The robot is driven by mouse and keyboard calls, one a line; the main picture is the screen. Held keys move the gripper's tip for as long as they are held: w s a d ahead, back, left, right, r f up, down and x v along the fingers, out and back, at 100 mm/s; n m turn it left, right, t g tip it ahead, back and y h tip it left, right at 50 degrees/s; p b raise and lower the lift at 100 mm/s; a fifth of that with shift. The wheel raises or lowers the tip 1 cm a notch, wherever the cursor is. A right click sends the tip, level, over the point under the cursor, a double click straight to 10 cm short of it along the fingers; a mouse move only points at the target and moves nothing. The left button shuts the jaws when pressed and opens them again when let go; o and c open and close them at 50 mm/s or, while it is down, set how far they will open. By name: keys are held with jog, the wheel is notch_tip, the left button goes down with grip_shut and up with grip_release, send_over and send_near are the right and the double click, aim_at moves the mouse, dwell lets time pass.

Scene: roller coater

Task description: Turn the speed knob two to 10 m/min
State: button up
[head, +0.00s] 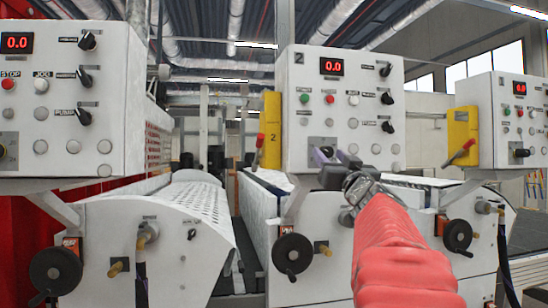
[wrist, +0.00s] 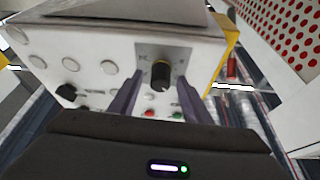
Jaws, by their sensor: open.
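The middle control box (head: 290,95), marked 2, has a red display (head: 331,66) reading 0.0. My gripper (head: 322,154) is at the lower left of its panel and covers that part in the head view. The wrist view shows the panel upside down, with a black speed knob (wrist: 160,75) on a grey plate. My gripper's two dark fingers (wrist: 159,90) are open, one on each side of the knob in the picture. There are visible gaps between fingers and knob. I cannot tell whether the fingertips reach around it or stop short.
Similar control boxes stand at left (head: 60,110) and right (head: 515,120), their displays also lit. Black selector knobs (head: 386,98) and several buttons (head: 330,99) share the middle panel.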

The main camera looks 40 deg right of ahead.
jog(key=shift+w+d, duration=0.1)
jog(key=shift+w, duration=0.1)
jog(key=shift+r, duration=0.1)
jog(key=shift+c, duration=0.5)
jog(key=shift+d, duration=0.1)
jog(key=c, duration=0.9)
